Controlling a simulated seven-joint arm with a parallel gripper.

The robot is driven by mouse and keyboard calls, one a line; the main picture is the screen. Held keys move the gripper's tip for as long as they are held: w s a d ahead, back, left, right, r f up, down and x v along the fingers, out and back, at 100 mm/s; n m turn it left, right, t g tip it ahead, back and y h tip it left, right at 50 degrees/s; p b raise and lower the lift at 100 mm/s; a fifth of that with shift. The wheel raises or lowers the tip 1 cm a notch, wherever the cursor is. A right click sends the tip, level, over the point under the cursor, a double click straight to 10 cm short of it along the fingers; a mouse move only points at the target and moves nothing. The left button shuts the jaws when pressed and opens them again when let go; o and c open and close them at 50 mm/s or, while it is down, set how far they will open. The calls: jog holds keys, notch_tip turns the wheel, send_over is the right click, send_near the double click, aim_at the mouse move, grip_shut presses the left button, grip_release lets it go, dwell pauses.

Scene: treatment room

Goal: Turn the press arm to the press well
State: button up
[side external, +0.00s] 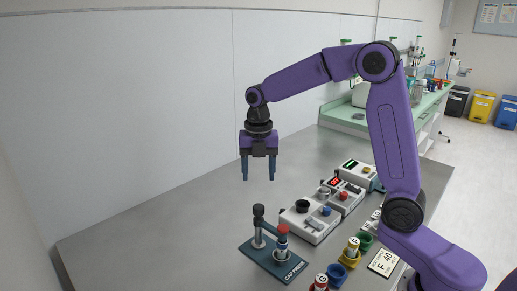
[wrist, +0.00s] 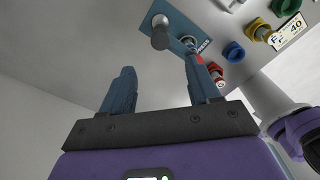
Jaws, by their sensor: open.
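The cap press is a dark blue plate (side external: 268,264) marked CAP PRESS, on the grey table; the plate also shows in the wrist view (wrist: 178,30). A post with a dark knob (side external: 258,211) stands upright on its left part. A red-capped vial (side external: 282,236) stands upright at its right part, apparently in the well. I cannot clearly tell which way the press arm points. My gripper (side external: 258,178) is open and empty, fingers down, well above the press and apart from it. In the wrist view, my right finger partly hides the red-capped vial.
Grey and white devices (side external: 310,222) with displays and buttons stand in a row right of the press. A red-capped vial (side external: 321,282), a blue cup (side external: 337,273) and a yellow-capped vial (side external: 352,248) stand at the front right. The table's left side is clear, with a white wall behind.

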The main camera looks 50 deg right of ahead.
notch_tip(320, 180, up, 7)
jog(key=shift+f, duration=0.15)
dwell(0.4)
jog(key=s+a+f+m, duration=0.1)
jog(key=s+f+m, duration=0.2)
jog(key=s, duration=0.7)
jog(key=s+a+f+m, duration=0.1)
jog(key=s+f+m, duration=0.2)
jog(key=s+m, duration=0.3)
jog(key=s+f+m, duration=0.3)
jog(key=s+m, duration=0.2)
jog(key=s, duration=1)
jog(key=shift+a, duration=0.4)
